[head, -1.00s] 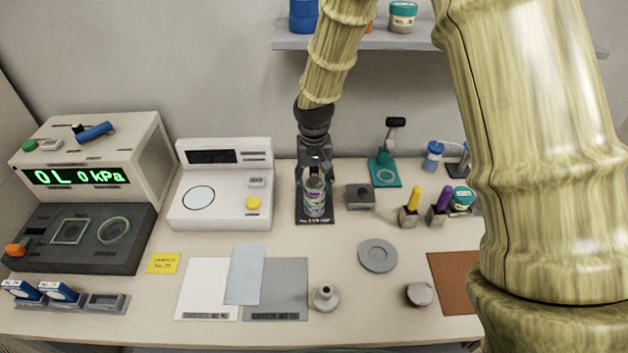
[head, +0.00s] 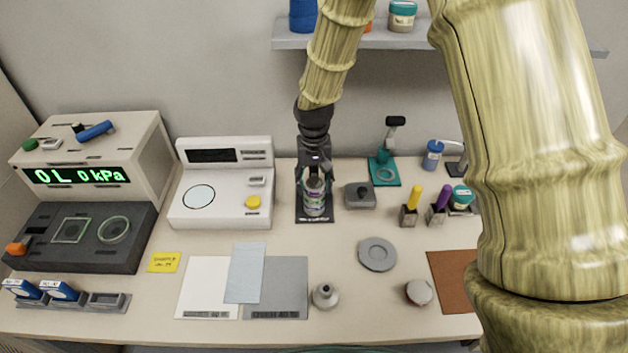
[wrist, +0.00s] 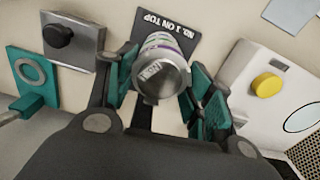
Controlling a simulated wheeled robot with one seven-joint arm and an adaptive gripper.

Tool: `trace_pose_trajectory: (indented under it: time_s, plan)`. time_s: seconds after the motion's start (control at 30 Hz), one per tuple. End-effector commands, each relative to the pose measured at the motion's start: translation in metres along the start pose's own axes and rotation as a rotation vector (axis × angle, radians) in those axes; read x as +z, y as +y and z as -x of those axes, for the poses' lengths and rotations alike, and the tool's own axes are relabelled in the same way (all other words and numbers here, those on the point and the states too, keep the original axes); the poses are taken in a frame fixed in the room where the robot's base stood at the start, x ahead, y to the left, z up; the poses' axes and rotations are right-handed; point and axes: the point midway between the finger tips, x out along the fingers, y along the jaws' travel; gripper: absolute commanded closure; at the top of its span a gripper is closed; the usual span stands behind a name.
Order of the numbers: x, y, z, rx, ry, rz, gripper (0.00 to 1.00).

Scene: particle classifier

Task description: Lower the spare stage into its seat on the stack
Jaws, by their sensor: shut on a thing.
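The stack (head: 314,205) is a banded metallic cylinder standing upright on a dark base plate (head: 302,216). My gripper (head: 314,180) is directly above it, pointing down, with its fingers around the top. In the wrist view my gripper (wrist: 166,78) has teal-padded fingers on both sides of a silver, round-topped stage (wrist: 162,82) with a small label inside its rim. The gripper is shut on this spare stage, in line with the stack below. The joint between stage and stack is hidden, so I cannot tell whether it is fully seated.
A white balance-like instrument (head: 223,210) stands close on the left. A grey block with a black knob (head: 360,195) stands close on the right, with a teal stand (head: 384,172) behind it. A grey disc (head: 377,254) lies in front to the right.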

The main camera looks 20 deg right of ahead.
Motion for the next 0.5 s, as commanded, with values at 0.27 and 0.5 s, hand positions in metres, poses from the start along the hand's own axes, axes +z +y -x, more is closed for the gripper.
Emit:
trace_pose_trajectory:
  time_s: [0.27,0.5]
  plan:
    - [-0.0002,0.0,-0.0024,0.0,0.0,0.0,0.75]
    - [-0.0002,0.0,-0.0046,0.0,0.001,0.0,0.75]
